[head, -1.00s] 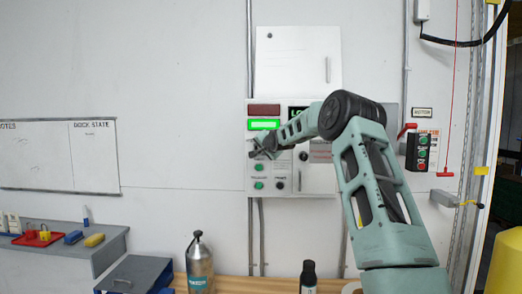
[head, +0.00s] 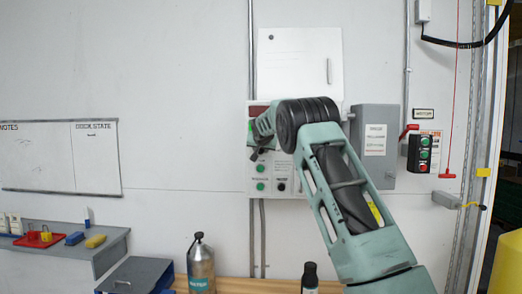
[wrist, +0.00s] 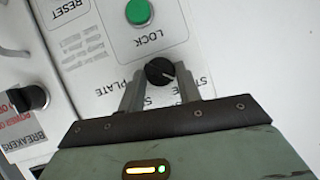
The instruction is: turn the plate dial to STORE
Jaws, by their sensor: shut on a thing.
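The plate dial (wrist: 160,71) is a round black knob with a pale pointer mark, which slants toward the lower right in the wrist view. It sits on the white control panel (wrist: 95,75) below a green LOCK button (wrist: 141,12). My gripper (wrist: 160,82) has one finger on each side of the dial and is shut on it. The word PLATE is readable beside the left finger. The lettering on either side of the dial is partly covered by my fingers, so I cannot read STORE fully. In the head view my wrist hides the dial.
A black breakers knob (wrist: 29,97) sits to the left in the wrist view. In the head view, a grey wall box (head: 375,150) and a door control with buttons (head: 422,153) are to the right. A metal bottle (head: 201,267) stands below the panel.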

